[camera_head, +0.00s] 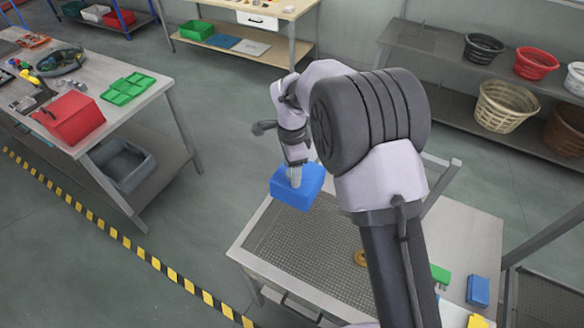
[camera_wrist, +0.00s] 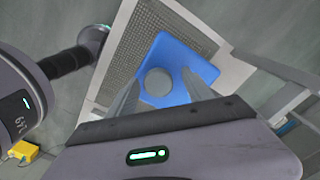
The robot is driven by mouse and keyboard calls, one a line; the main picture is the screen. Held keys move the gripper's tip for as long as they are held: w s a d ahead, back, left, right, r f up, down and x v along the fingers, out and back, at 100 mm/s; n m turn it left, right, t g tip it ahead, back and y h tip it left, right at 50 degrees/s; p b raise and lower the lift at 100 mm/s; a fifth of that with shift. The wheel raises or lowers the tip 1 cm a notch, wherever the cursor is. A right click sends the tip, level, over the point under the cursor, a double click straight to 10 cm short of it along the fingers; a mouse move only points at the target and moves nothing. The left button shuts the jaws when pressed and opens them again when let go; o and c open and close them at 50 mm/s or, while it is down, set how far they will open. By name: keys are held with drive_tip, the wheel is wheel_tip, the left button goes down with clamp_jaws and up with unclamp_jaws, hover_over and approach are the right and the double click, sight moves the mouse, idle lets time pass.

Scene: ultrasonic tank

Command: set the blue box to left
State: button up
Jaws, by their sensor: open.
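The blue box (camera_head: 312,182) is at the far left corner of the table with the mesh panel. In the wrist view the blue box (camera_wrist: 187,52) shows a round grey knob or disc (camera_wrist: 158,82) on its upper face. My gripper (camera_head: 294,181) is pointed down at the box from above. In the wrist view my gripper (camera_wrist: 160,80) has its fingers apart, one on each side of the grey round part. I cannot tell whether the fingers touch it. Part of the box is hidden by my gripper.
The mesh panel (camera_head: 310,255) is mostly bare. A brown ring (camera_head: 360,258), a green block (camera_head: 440,274) and a smaller blue block (camera_head: 478,290) are on the table near my arm. A workbench (camera_head: 150,92) with a red bin (camera_head: 70,118) stands at the left, across open floor.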

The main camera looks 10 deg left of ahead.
wheel_tip(320, 180, up, 17)
drive_tip(key=shift+r+p, duration=0.2)
drive_tip(key=shift+p, duration=0.2)
drive_tip(key=s+d+f+n+t+y+b, duration=0.1)
drive_tip(key=s+d+f+n+t+b, duration=0.15)
drive_tip(key=s+d+f+b, duration=0.65)
drive_tip(key=s+d+f+n+t+y+b, duration=0.1)
drive_tip(key=s+d+f+n+b, duration=0.2)
drive_tip(key=s+d+b, duration=0.75)
drive_tip(key=s+f+n+t+b, duration=0.2)
drive_tip(key=s+f+b, duration=0.5)
drive_tip(key=f+b, duration=0.4)
drive_tip(key=shift+d+f+n, duration=0.25)
drive_tip(key=shift+f+n, duration=0.1)
drive_tip(key=shift+f, duration=0.35)
